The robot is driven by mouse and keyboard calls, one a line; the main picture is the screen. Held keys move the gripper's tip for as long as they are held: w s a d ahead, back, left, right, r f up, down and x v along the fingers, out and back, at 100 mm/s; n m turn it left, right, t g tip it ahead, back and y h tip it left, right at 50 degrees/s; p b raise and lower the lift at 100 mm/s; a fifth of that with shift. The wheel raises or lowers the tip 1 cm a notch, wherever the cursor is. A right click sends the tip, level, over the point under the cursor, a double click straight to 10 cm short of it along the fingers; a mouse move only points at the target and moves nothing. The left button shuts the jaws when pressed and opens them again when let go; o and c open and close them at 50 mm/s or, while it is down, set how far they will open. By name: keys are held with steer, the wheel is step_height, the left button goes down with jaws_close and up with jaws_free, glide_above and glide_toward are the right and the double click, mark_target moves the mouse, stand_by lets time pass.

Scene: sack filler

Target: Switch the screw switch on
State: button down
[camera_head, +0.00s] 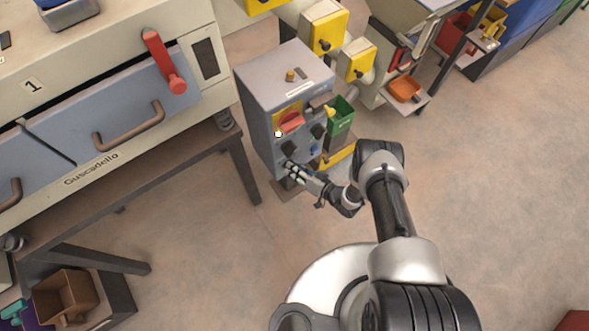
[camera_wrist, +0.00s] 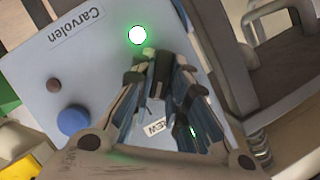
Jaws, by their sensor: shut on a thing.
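The control box (camera_head: 255,100) is a grey cabinet with switches on its front panel. My gripper (camera_head: 289,167) is at the lower part of that panel. In the wrist view my gripper (camera_wrist: 160,82) is shut on a dark switch knob (camera_wrist: 159,72), seemingly the screw switch; its label (camera_wrist: 156,129) is partly covered and shows only a few letters. The fingers hide much of the knob, so I cannot tell its exact setting. A round green lamp (camera_wrist: 137,35) glows beside the fingertips. The lamp shows whitish in the head view (camera_head: 278,133).
The panel also has a red knob on yellow (camera_head: 291,122), a black switch (camera_head: 319,130) and a blue button (camera_wrist: 73,121). The large machine with the red lever (camera_head: 165,62) stands left.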

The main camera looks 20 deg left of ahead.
steer(key=c, duration=1.6)
jaws_free()
steer(key=shift+o, duration=0.2)
steer(key=v, duration=1.2)
